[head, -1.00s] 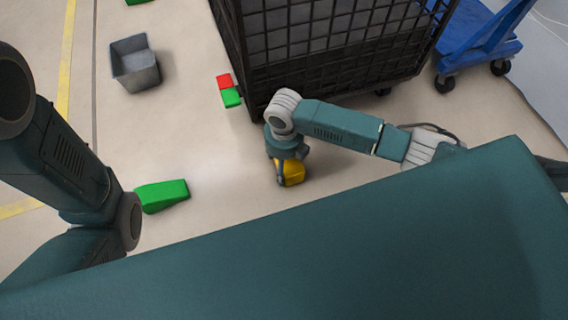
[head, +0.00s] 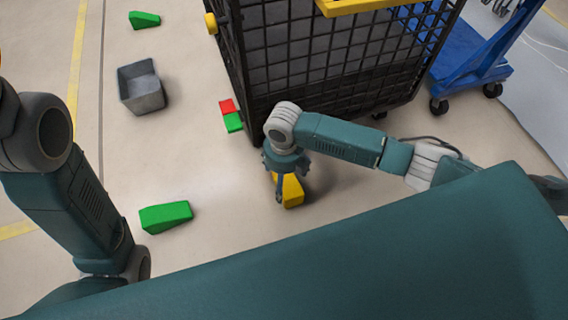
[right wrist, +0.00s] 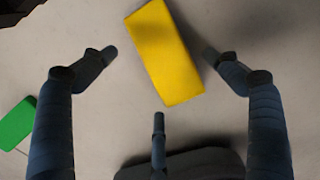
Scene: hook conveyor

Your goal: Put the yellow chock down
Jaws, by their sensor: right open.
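The yellow chock (head: 291,191) appears to rest on the pale floor, in front of the dark mesh cage.
A green wedge (head: 166,216) lies on the floor at left, another (head: 144,20) at the top. A grey bin (head: 141,88), a red block (head: 227,106) and a green block (head: 233,122) stand left of the mesh cage (head: 330,70). A blue cart (head: 470,65) is at right.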

